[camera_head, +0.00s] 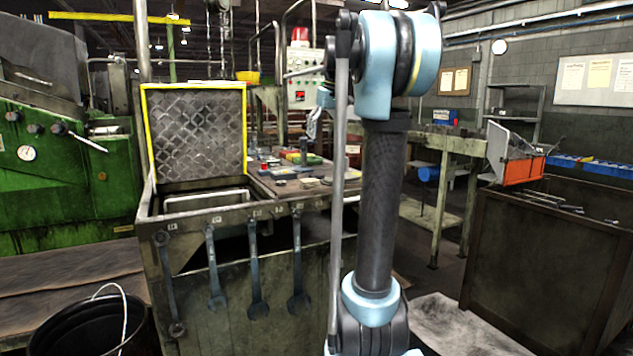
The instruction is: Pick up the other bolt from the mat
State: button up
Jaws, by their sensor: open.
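My arm rises through the middle of the view and bends over at the top. My gripper (312,124) shows small and partly hidden behind the arm, pointing down above the far part of the bench. It appears open, with nothing visible in it. The bench top (262,183) lies below it and carries several small items. A mat cannot be told apart clearly there. No bolt can be made out at this size. My arm hides the right part of the bench top.
A green machine (60,180) is at left, a black bucket (85,328) at lower left. A large metal bin (545,245) stands at right.

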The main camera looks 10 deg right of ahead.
jog(key=x, duration=0.8)
jog(key=w+x, duration=0.1)
jog(key=x, duration=0.3)
jog(key=shift+r, duration=0.2)
jog(key=shift+w+x, duration=0.1)
jog(key=shift+x, duration=1.2)
jog(key=shift+w+x, duration=0.15)
jog(key=shift+x, duration=1.2)
jog(key=shift+d, duration=0.2)
jog(key=shift+c, duration=0.2)
jog(key=shift+s+r, duration=0.1)
jog(key=c, duration=1.2)
